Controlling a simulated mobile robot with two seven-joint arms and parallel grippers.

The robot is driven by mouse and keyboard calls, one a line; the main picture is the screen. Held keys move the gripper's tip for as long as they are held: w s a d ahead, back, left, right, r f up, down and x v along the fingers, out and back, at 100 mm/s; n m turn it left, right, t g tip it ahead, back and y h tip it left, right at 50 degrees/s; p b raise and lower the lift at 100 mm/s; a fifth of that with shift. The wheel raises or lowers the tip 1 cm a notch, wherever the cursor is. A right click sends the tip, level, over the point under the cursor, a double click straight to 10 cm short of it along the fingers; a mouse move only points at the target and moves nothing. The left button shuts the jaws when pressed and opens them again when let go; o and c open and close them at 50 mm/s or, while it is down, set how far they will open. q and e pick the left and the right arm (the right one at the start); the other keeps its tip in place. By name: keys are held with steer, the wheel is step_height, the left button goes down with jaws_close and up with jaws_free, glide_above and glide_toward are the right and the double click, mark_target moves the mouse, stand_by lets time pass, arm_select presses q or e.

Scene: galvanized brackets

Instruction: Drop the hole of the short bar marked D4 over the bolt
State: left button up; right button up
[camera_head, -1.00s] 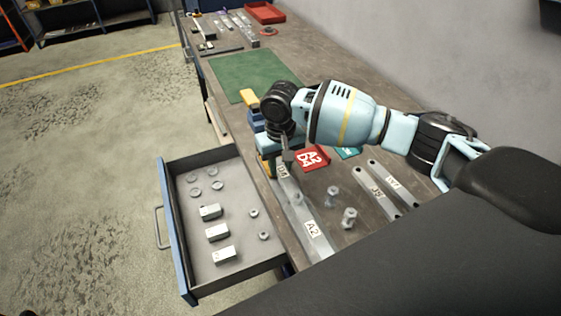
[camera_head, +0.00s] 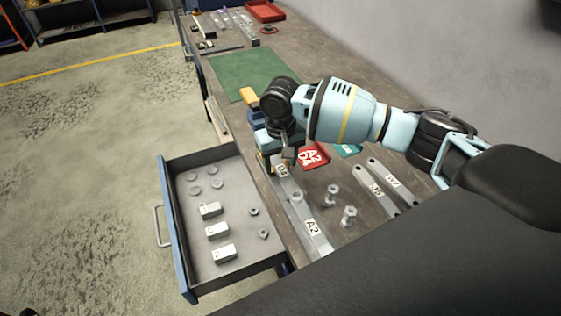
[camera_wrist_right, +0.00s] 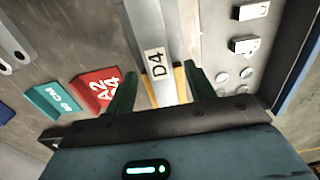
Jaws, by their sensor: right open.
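The short bar marked D4 (camera_head: 282,171) lies over the bench near its front edge, its label up, roughly in line with the longer bar marked A2 (camera_head: 318,243). It also shows in the wrist view (camera_wrist_right: 158,88). My right gripper (camera_wrist_right: 158,70) is open, with its green fingers on either side of the D4 bar and gaps beside it. In the head view the right gripper (camera_head: 283,155) is over the bar's far end. A round bolt end (camera_head: 296,197) shows where the two bars meet; whether D4's hole is around it I cannot tell. My left gripper is not in view.
An open drawer (camera_head: 237,275) with blocks, nuts and washers stands left of the bars. Two upright bolts (camera_head: 349,216) and two loose bars (camera_head: 375,188) lie to the right. A red plate (camera_head: 315,158) and teal plate (camera_head: 347,150) lie behind. A green mat (camera_head: 240,75) is farther back.

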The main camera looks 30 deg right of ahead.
step_height(320, 180, up, 7)
steer(key=shift+r+p, duration=0.2)
steer(key=shift+p, duration=0.1)
steer(key=shift+f, duration=0.15)
stand_by(0.6)
